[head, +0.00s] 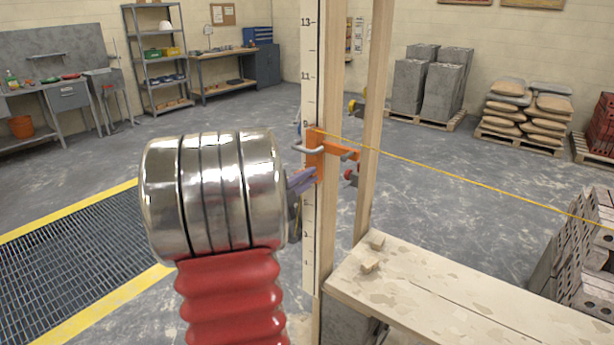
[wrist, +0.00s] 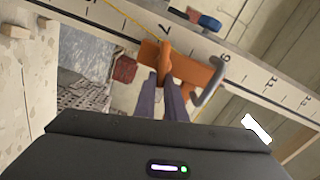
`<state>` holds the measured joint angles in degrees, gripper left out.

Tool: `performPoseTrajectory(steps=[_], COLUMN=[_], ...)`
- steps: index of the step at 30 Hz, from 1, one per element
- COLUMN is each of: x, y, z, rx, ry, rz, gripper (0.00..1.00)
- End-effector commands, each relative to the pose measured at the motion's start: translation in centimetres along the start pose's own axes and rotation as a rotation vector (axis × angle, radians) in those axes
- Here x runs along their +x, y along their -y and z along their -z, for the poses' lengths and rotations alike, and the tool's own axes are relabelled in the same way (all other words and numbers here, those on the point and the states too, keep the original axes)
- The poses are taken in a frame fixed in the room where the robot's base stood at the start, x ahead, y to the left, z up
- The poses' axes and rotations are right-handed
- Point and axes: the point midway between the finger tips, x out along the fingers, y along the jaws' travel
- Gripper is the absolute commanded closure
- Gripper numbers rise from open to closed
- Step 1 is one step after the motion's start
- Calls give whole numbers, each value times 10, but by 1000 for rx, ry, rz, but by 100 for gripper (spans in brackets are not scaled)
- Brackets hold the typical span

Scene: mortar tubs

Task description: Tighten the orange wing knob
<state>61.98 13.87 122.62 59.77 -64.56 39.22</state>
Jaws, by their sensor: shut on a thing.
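The orange wing knob (wrist: 166,60) shows in the wrist view as an upright orange piece in front of an orange clamp block (wrist: 200,74). My gripper (wrist: 167,84) has its two purple-grey fingers shut on the knob's near end. In the head view the orange clamp block (head: 316,152) sits on the numbered white staff and wooden post. My gripper (head: 306,178) reaches it from the left, at its lower part. The knob cannot be told apart from the block there, and my arm hides part of the gripper.
A yellow string (head: 450,174) runs right from the clamp to a block stack (head: 578,255). The numbered staff (head: 311,240) stands against the post. A grey hook (wrist: 211,84) is close beside my fingers. A plank bench (head: 430,300) lies at lower right.

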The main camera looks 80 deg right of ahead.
Motion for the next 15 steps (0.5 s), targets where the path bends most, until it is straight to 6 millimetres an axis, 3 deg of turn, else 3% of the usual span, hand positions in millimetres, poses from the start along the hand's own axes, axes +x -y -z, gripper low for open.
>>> performPoseTrajectory(steps=[15], x=[0], y=[-10], z=[2], rx=[253], ry=[-7], rz=[-5], gripper=[100])
